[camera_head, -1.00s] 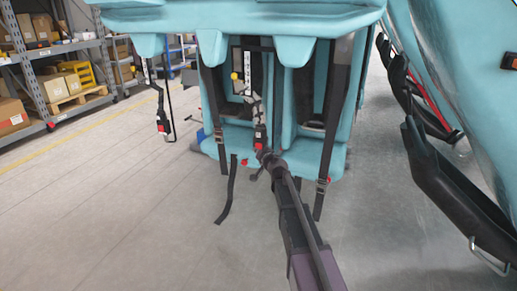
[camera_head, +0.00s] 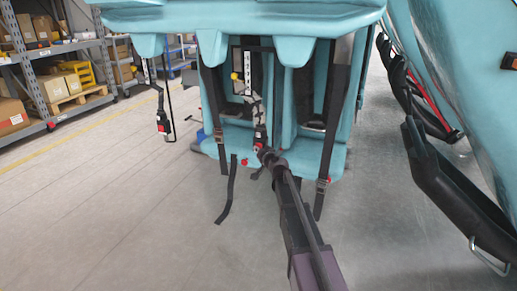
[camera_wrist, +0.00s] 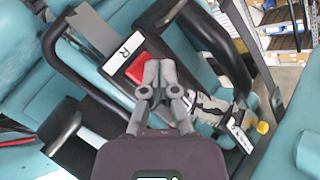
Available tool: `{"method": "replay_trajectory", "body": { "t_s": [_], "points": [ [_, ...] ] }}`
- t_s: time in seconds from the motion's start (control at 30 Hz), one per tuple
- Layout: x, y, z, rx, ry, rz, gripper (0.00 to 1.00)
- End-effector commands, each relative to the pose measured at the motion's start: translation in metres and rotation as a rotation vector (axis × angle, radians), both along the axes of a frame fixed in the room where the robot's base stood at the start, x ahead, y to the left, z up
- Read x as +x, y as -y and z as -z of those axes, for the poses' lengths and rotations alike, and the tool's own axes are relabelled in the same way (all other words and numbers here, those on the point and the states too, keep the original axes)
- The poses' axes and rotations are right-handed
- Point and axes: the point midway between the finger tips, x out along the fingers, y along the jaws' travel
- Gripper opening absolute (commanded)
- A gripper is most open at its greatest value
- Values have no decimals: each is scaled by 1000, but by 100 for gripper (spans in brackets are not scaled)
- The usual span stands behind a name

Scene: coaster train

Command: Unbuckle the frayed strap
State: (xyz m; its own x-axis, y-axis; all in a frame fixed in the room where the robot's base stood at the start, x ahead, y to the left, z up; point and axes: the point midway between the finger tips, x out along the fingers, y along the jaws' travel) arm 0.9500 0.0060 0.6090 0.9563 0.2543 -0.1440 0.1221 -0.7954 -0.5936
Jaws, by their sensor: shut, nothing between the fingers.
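The frayed strap (camera_head: 256,103) hangs at the middle of the teal seat row, with pale, torn-looking patches. It also shows in the wrist view as a pale ragged length (camera_wrist: 208,106). Its lower end meets a dark buckle (camera_head: 260,131) with a red button (camera_wrist: 137,68). My gripper (camera_wrist: 158,66) is shut and empty, with its tips over the right side of the red button. I cannot tell whether they touch it. In the head view my gripper (camera_head: 263,151) is at the buckle's lower end and hides part of it.
Another strap with a red-marked buckle (camera_head: 162,124) hangs at left. Loose dark straps hang at the seat's front, one (camera_head: 228,190) reaching low. Teal bodywork with black bars (camera_head: 455,190) stands close on the right. Shelves (camera_head: 60,80) are back left. Floor at left is clear.

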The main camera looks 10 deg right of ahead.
Motion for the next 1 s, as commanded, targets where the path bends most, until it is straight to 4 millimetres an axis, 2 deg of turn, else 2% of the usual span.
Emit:
{"method": "replay_trajectory", "body": {
  "t_s": [1.0],
  "points": [
    [8, 5, 0, 0, 1, 1, 0]
  ]
}}
